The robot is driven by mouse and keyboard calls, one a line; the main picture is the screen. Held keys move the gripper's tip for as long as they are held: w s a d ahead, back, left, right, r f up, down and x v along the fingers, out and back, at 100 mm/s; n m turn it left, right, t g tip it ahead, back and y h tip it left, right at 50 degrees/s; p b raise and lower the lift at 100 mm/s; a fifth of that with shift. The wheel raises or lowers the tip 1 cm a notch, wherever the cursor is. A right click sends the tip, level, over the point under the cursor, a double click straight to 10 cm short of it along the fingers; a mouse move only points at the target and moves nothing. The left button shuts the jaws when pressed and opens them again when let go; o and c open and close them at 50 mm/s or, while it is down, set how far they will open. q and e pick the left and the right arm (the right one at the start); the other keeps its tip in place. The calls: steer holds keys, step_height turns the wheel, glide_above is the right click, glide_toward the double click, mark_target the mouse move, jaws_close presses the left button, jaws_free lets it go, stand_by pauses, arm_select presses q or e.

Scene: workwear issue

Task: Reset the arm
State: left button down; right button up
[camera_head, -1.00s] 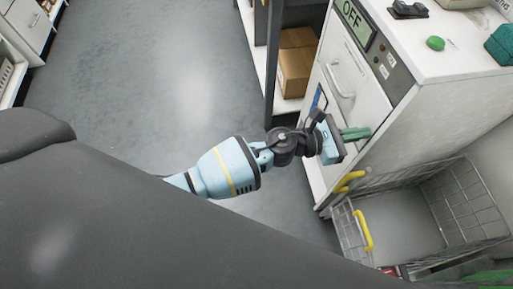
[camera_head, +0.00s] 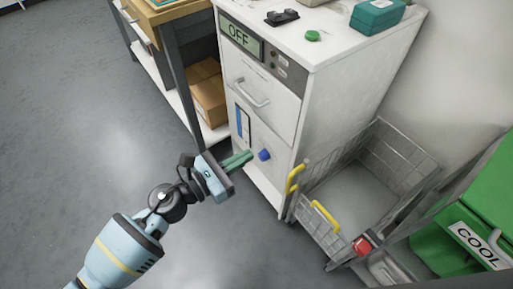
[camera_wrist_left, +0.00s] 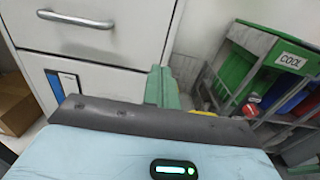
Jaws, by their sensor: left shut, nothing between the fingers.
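My left gripper (camera_head: 238,160) reaches in from the lower left in the head view. Its green fingers are shut with nothing between them. The fingertips are in front of the white cabinet (camera_head: 335,95), close to a blue knob (camera_head: 264,155) on its lower front; I cannot tell whether they touch it. In the left wrist view the green fingers (camera_wrist_left: 162,88) show beyond the dark gripper body, in front of the cabinet drawers (camera_wrist_left: 95,35). My right gripper is not in view.
A wire basket (camera_head: 390,165) with yellow handles stands right of the cabinet. A green bin labelled COOL (camera_head: 485,205) is at the far right. A cardboard box (camera_head: 207,95) sits on a shelf to the left. The cabinet's display (camera_head: 240,37) reads OFF. The grey floor at left is clear.

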arm_select(q)
steer(key=shift+s+a, duration=0.25)
steer(key=shift+a, duration=0.2)
steer(key=shift+f, duration=0.1)
